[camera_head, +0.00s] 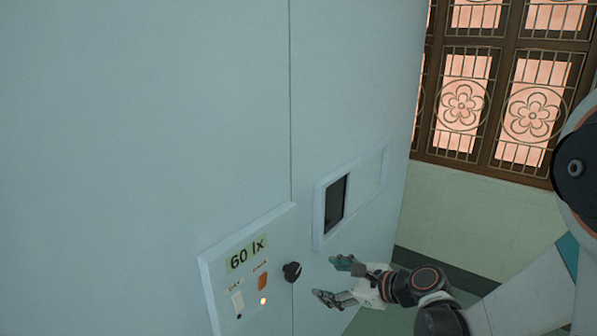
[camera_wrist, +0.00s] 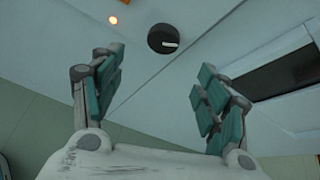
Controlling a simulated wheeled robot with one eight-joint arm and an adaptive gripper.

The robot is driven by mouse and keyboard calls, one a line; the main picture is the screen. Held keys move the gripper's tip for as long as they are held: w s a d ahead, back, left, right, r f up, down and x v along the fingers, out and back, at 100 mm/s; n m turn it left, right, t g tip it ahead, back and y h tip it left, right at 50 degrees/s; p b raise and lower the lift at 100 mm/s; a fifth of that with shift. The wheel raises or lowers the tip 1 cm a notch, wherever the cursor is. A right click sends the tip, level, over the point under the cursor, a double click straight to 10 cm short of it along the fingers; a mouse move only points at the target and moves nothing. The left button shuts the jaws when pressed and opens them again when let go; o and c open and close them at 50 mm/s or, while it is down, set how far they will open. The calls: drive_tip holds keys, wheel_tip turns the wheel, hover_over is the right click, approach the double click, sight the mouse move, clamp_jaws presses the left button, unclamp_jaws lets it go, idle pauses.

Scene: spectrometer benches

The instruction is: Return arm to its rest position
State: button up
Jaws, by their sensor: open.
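My gripper (camera_head: 336,280) is open and empty in the head view, in front of a large pale cabinet (camera_head: 150,130). Its two fingers, with teal pads, stand apart in the wrist view (camera_wrist: 160,90). A black knob (camera_head: 292,271) on the cabinet lies just left of the fingertips. In the wrist view the knob (camera_wrist: 172,37) shows beyond and between the fingers, with a gap. My arm reaches in from the right side of the head view.
A control panel (camera_head: 218,270) reads "60 lx" and has a white switch, an orange button and a lit lamp. A framed window (camera_head: 336,204) with a dark opening is above my gripper. A latticed window wall (camera_head: 500,90) stands behind at right.

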drive_tip(key=s+d+r+n+h, duration=0.2)
drive_tip(key=s+d+n+h, duration=0.1)
drive_tip(key=s+n, duration=0.4)
drive_tip(key=s+d+r+n+g+h, duration=0.1)
drive_tip(key=s+d+r+n+h, duration=0.2)
drive_tip(key=s+n, duration=0.4)
drive_tip(key=s+d+r+n+h, duration=0.3)
drive_tip(key=s+d+n, duration=0.1)
drive_tip(key=s+n, duration=0.4)
drive_tip(key=shift+d+r, duration=0.2)
drive_tip(key=shift+d, duration=0.05)
idle(1.2)
